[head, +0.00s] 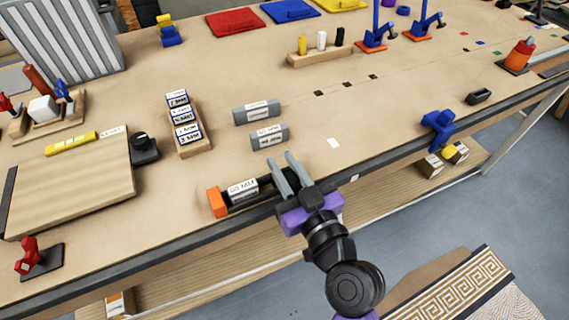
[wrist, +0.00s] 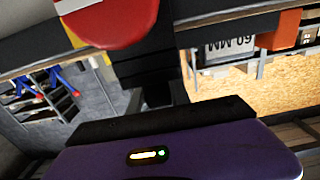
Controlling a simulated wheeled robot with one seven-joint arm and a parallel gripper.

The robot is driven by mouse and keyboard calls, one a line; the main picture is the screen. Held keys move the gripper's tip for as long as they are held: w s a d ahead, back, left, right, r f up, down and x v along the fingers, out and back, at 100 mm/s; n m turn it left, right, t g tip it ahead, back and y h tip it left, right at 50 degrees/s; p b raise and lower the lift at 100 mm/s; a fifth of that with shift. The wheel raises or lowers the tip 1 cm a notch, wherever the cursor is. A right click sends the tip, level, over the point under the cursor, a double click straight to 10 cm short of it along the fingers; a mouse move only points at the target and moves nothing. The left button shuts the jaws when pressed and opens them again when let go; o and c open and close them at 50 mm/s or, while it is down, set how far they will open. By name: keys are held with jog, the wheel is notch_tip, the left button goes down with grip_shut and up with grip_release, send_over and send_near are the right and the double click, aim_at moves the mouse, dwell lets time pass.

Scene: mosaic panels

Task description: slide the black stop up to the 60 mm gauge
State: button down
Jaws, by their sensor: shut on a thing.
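The white 60 mm gauge (head: 243,188) lies on the dark rail at the table's front edge, beside the orange end block (head: 216,203). The gauge (wrist: 229,45) and the orange block (wrist: 281,30) also show in the wrist view. My gripper (head: 281,162) is at the rail, right of the gauge. It is shut on the black stop (wrist: 148,72), which shows as a dark block between the fingers in the wrist view. In the head view the fingers mostly hide the stop. A small gap seems to separate the gauge from the nearer finger.
Two grey gauge blocks (head: 257,112) (head: 269,137) lie behind the rail. A wooden holder (head: 196,147) with labelled pieces stands to their left. A blue clamp (head: 438,127) sits at the front edge on the right. A red round thing (wrist: 112,20) is close in the wrist view.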

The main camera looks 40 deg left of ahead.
jog(key=shift+s+a, duration=0.3)
jog(key=shift+s, duration=0.4)
jog(key=shift+s+a, duration=0.25)
jog(key=shift+s, duration=0.5)
jog(key=shift+s+a, duration=0.3)
jog(key=shift+s, duration=0.4)
jog(key=c, duration=1.2)
grip_release()
jog(key=shift+d, duration=0.1)
jog(key=shift+s+d+f, duration=0.15)
jog(key=shift+d, duration=0.15)
jog(key=b+v, duration=0.2)
jog(key=v, duration=0.5)
